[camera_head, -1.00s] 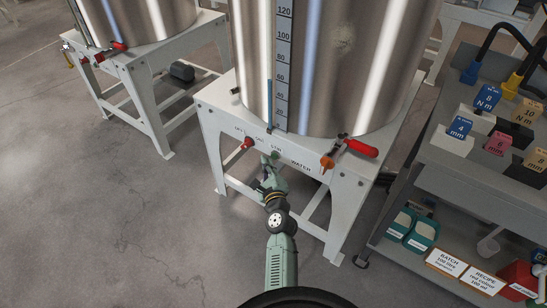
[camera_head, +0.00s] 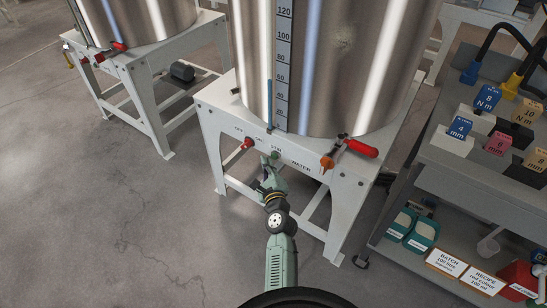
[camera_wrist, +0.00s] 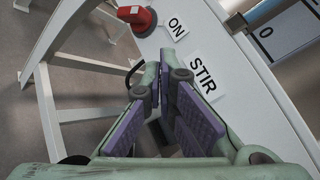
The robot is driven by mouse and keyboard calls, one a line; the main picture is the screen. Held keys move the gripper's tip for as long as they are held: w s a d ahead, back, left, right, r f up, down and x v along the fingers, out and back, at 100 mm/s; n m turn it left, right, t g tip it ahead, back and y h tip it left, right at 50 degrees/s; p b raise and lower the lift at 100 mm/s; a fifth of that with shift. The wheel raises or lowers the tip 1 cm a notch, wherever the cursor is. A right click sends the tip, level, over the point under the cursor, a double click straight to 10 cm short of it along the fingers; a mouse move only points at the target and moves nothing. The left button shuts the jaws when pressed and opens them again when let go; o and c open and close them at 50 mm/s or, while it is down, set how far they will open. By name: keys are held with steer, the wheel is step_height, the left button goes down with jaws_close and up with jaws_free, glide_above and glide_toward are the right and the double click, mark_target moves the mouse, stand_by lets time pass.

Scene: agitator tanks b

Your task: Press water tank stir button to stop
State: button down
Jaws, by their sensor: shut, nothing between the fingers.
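The steel water tank (camera_head: 330,65) stands on a white stand (camera_head: 222,112) whose front panel reads WATER. The STIR label (camera_head: 277,147) is on this panel, with a small greenish button (camera_head: 275,154) just below it in the head view. My gripper (camera_head: 268,160) is shut and empty, its tip at or very close to the button; contact cannot be told. In the wrist view, the closed fingers (camera_wrist: 158,76) with purple pads point at the panel beside the STIR label (camera_wrist: 202,75). The button is not visible there, probably hidden by the fingers.
A red rotary switch (camera_head: 247,144) sits left of the button; it also shows beside the ON label in the wrist view (camera_wrist: 141,20). A red-handled valve (camera_head: 360,148) is to the right. A grey tool cart (camera_head: 480,165) stands at right, another tank (camera_head: 140,20) at left. Floor at left is clear.

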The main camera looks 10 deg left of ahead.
steer(key=shift+w+d, duration=0.1)
steer(key=shift+w, duration=0.1)
steer(key=shift+w+d, duration=0.1)
steer(key=shift+w, duration=0.15)
steer(key=shift+w+d, duration=0.15)
steer(key=shift+w, duration=0.3)
stand_by(0.6)
steer(key=shift+s, duration=0.1)
steer(key=shift+s+a, duration=0.3)
steer(key=shift+s, duration=0.5)
steer(key=shift+s+a+p, duration=0.25)
steer(key=shift+s+a, duration=0.05)
steer(key=shift+s, duration=0.5)
steer(key=shift+s+a+p, duration=0.25)
steer(key=shift+s+a, duration=0.05)
steer(key=shift+s, duration=0.45)
steer(key=shift+s+a+p, duration=0.25)
steer(key=shift+s+a, duration=0.05)
steer(key=shift+s, duration=0.5)
